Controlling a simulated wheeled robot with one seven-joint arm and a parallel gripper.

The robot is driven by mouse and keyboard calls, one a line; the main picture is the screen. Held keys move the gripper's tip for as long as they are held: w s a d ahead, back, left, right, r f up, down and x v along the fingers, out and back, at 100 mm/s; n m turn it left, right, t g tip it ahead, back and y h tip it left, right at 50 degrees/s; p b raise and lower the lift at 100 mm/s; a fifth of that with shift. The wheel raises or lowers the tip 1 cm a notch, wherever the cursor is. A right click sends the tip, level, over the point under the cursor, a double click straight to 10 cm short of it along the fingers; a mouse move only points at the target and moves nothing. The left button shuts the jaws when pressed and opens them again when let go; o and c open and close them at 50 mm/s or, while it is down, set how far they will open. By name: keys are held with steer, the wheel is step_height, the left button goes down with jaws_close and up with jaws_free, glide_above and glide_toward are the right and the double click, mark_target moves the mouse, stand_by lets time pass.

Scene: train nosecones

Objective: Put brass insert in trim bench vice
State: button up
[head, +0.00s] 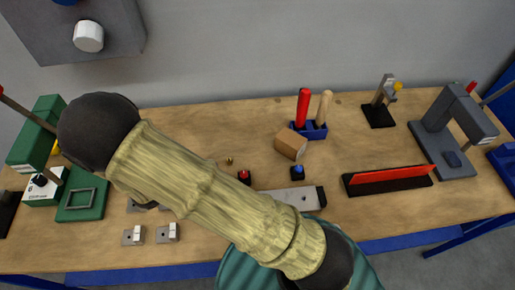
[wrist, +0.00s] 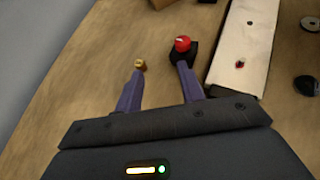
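The brass insert (head: 229,160) is a small brass piece standing on the wooden bench, just past my forearm in the head view. In the wrist view, the brass insert (wrist: 140,65) is just beyond the tip of the left finger. My gripper (wrist: 160,72) has its two purple fingers apart, with nothing between them. The right fingertip is close to a black block with a red knob (wrist: 183,44). My arm hides the gripper in the head view. I cannot tell for sure which fixture is the trim bench vice.
A long pale plate (head: 285,198) lies right of the red-knob block (head: 244,177). A brown block (head: 291,144), a blue tool holder (head: 311,131) and a blue-knob block (head: 297,173) stand beyond. Green fixtures (head: 82,199) are at left; a grey press (head: 446,130) is at right.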

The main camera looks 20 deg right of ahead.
steer(key=s+d+r+m+g+y, duration=0.1)
steer(key=d+r+m+y, duration=0.4)
steer(key=m, duration=0.5)
steer(key=s+d+r+m+y, duration=0.3)
steer(key=d+r+m+y, duration=0.3)
steer(key=d+m, duration=0.3)
steer(key=r+m, duration=0.1)
steer(key=m, duration=0.1)
steer(key=shift+s+r+m+g, duration=0.3)
steer(key=shift+s+r+g, duration=0.1)
steer(key=shift+w+a, duration=0.1)
steer(key=shift+c, duration=0.3)
